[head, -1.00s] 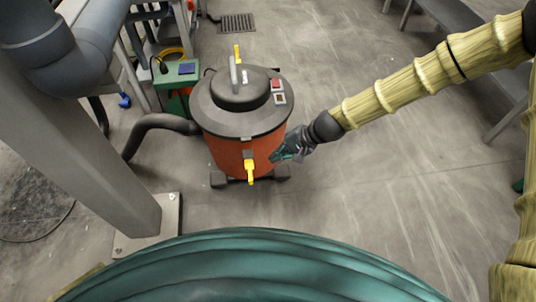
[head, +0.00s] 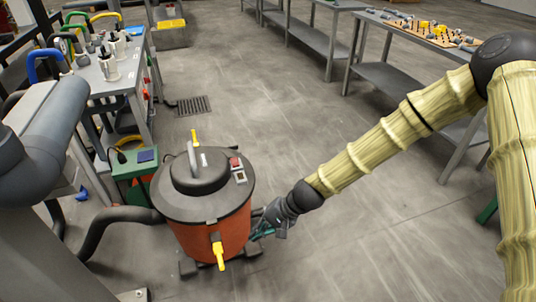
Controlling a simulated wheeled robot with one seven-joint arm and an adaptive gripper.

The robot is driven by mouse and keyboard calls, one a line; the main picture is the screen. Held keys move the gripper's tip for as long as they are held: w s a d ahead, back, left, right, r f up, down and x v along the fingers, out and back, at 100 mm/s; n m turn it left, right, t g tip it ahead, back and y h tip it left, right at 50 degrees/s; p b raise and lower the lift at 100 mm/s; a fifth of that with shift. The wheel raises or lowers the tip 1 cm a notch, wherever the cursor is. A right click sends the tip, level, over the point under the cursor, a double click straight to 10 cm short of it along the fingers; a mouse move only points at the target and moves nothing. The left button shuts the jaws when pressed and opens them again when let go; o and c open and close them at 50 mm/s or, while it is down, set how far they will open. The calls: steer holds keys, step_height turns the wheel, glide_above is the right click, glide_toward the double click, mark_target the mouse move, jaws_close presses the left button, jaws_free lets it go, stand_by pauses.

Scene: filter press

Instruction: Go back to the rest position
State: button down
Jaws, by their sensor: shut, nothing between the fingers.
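My gripper (head: 262,226) is at the end of my arm, which reaches in from the right. It is shut and empty, close to the right side of an orange drum vacuum (head: 206,238). I cannot tell whether the fingertips touch the drum. The vacuum has a dark lid with a grey handle, a red switch (head: 235,163) and yellow latches, and it stands upright on the floor.
A grey hose (head: 118,216) runs left from the vacuum. A green box (head: 136,170) stands behind it. A workbench with tools (head: 108,68) is at the left, grey tables (head: 385,28) at the back right. A floor drain (head: 193,105) lies beyond. The middle floor is clear.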

steer(key=s+d+f+n+h, duration=0.1)
steer(key=s+d+f+h, duration=0.3)
steer(key=s+d+f, duration=1.15)
steer(key=s+d+f+n+h, duration=0.2)
steer(key=s+d+h, duration=0.1)
steer(key=s+d, duration=1.05)
step_height(320, 180, up, 17)
steer(key=p, duration=1.6)
steer(key=shift+w+d+t+h, duration=0.3)
steer(key=shift+w+d, duration=0.15)
steer(key=shift+d, duration=0.1)
